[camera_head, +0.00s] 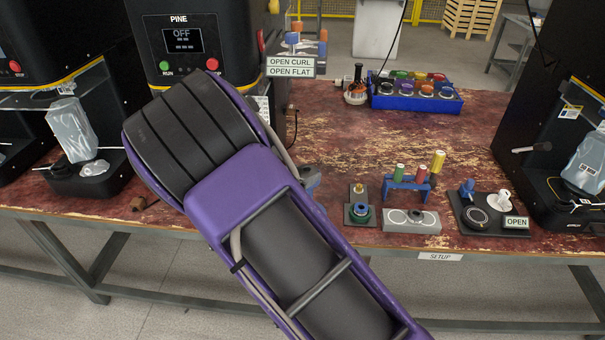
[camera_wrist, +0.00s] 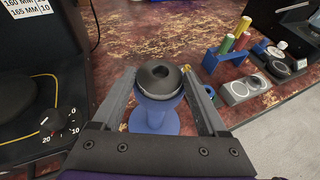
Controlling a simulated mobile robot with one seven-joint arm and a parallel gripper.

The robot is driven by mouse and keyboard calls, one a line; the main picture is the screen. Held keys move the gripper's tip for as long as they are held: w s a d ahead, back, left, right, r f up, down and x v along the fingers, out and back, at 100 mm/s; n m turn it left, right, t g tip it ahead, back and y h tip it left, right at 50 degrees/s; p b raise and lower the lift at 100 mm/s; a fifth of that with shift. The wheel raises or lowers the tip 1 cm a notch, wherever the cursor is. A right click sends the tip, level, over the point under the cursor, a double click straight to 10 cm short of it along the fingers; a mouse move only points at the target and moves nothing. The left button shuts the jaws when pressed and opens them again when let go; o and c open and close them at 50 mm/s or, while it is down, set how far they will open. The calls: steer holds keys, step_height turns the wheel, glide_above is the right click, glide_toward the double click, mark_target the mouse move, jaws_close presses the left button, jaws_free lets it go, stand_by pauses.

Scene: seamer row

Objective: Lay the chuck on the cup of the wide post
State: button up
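In the wrist view a dark round chuck (camera_wrist: 160,77) with a central hole and a pale ring sits level at the top of a blue post (camera_wrist: 154,116) with a broad round foot. The post stands upright on the worn red bench. My gripper (camera_wrist: 160,72) is open, one finger on each side of the chuck, with narrow gaps showing. The chuck hides the post's cup, so I cannot tell how well it is seated. In the head view my arm covers most of this spot.
A dark plate with a blue ring (camera_head: 360,212) and brass knob (camera_head: 359,191) is to the right. Beyond are a grey block (camera_head: 411,221), a blue rack (camera_head: 405,184) of coloured cylinders and an OPEN-labelled plate (camera_head: 489,216). A black machine (camera_wrist: 35,95) stands left in the wrist view.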

steer(key=shift+o, duration=0.6)
steer(key=shift+s+f, duration=0.1)
steer(key=shift+f, duration=0.1)
steer(key=shift+r+p, duration=0.55)
steer(key=shift+p, duration=0.05)
steer(key=v, duration=1.2)
steer(key=shift+r+p, duration=0.2)
steer(key=shift+p, duration=0.15)
